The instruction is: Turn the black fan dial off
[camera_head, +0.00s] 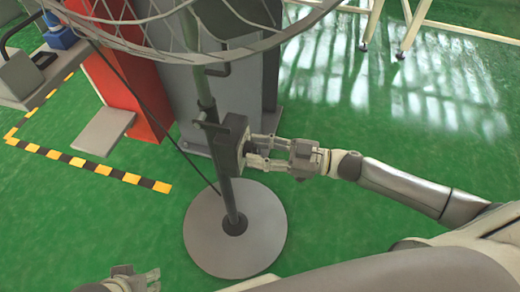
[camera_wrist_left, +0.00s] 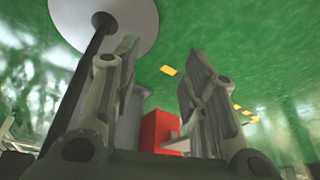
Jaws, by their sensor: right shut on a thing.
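The standing fan has a wire cage (camera_head: 180,30), a grey pole (camera_head: 228,195) and a round grey base (camera_head: 250,245) on the floor. A dark control box (camera_head: 233,142) is fixed on the pole. My right gripper (camera_head: 252,152) reaches in from the right and is shut on the black dial on the box's right side. The dial is mostly hidden between the fingers, so its setting cannot be read. My left gripper (camera_head: 148,277) is low at the bottom left, away from the fan. In the left wrist view its fingers (camera_wrist_left: 158,65) are wide apart with nothing between them.
A red panel (camera_head: 125,80) and a grey cabinet (camera_head: 180,90) stand behind the fan. Yellow-black floor tape (camera_head: 90,166) runs at the left. A pale table frame (camera_head: 410,30) is at the back right. The green floor around the fan base is clear.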

